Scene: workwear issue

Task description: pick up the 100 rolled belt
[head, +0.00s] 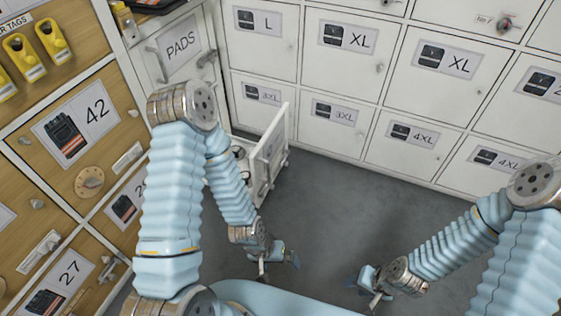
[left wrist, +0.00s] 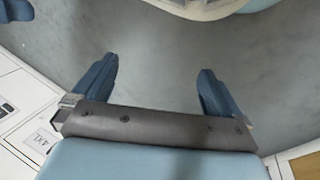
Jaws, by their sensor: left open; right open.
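I cannot make out a rolled belt marked 100 in either view. A low compartment with its white door (head: 270,150) swung open stands left of centre in the head view. Some small pale, rounded things (head: 240,153) show inside it, partly hidden by my left arm and too small to identify. My left gripper (head: 277,264) is open and empty, in front of and below this door. In the left wrist view its two blue fingers (left wrist: 154,72) stand apart over bare grey floor. My right gripper (head: 362,287) is open and empty above the floor, right of centre.
White lockers (head: 340,72) with size labels line the back. Wooden drawers (head: 60,190) numbered 42 and 27 stand at the left, below yellow tag holders (head: 22,58). A PADS door (head: 180,45) is beside them. The grey floor (head: 335,205) between is clear.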

